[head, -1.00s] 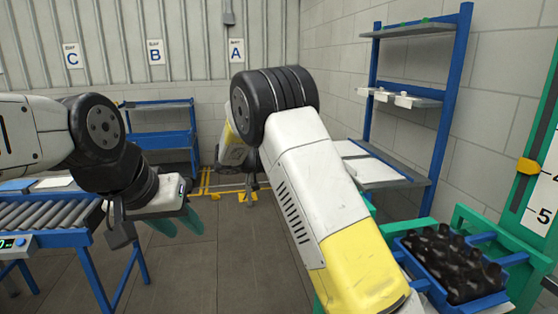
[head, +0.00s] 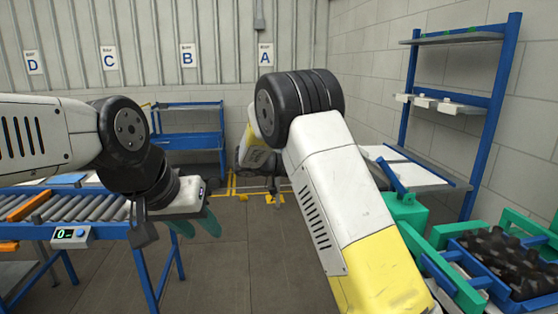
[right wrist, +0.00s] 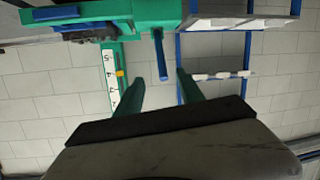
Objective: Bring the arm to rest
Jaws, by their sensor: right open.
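My left gripper (head: 200,232) hangs at the left of the head view, in front of the roller conveyor's right end. Its two green fingers point down and stand apart with nothing between them. My right arm reaches forward through the middle of the head view, and its gripper is mostly hidden behind the arm links. In the right wrist view my right gripper (right wrist: 160,88) is open and empty, its green fingers spread.
A roller conveyor (head: 85,208) with a blue frame stands at left. A green frame (head: 445,285) is beside the crate, close to my right arm. A blue shelf rack (head: 490,125) stands by the right wall. Open floor (head: 240,270) lies between.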

